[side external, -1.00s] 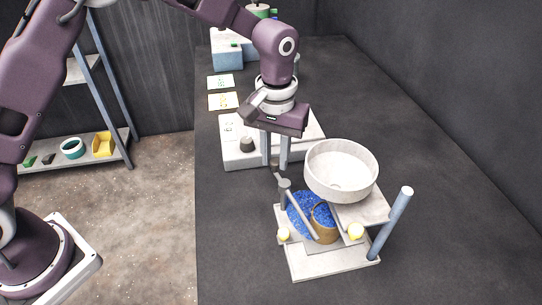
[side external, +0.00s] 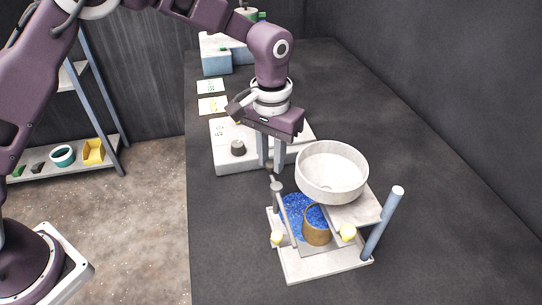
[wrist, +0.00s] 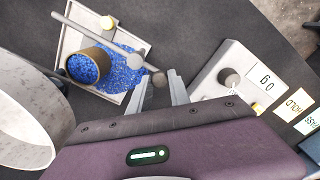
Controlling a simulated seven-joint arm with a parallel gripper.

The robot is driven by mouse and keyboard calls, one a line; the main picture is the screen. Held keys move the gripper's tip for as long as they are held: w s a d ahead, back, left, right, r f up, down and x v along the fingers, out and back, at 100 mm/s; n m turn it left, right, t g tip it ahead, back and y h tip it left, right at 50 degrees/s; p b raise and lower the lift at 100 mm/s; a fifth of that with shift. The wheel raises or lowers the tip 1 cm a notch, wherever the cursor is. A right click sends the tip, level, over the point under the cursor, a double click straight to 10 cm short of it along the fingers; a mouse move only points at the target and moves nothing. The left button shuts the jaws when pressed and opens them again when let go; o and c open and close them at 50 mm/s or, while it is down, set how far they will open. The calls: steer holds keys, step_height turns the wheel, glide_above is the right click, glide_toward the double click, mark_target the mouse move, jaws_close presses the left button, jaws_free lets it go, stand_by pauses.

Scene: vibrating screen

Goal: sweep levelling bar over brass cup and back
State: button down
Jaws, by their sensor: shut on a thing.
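The brass cup (side external: 317,232) stands upright on the pale base plate (side external: 325,266), below the white round pan. In the wrist view the cup (wrist: 103,56) holds blue granules, with more blue granules (wrist: 122,74) spread on the plate beside it. The grey levelling bar (side external: 285,222) lies to the left of the cup in the side view, clear of its mouth; it also shows in the wrist view (wrist: 95,41) alongside the cup.
A pale box with a dark knob (side external: 238,147) stands behind my gripper. The dark table is clear to the right.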

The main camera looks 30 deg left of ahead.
steer(key=c, duration=1.2)
jaws_free()
step_height(320, 180, up, 7)
steer(key=shift+r, duration=0.1)
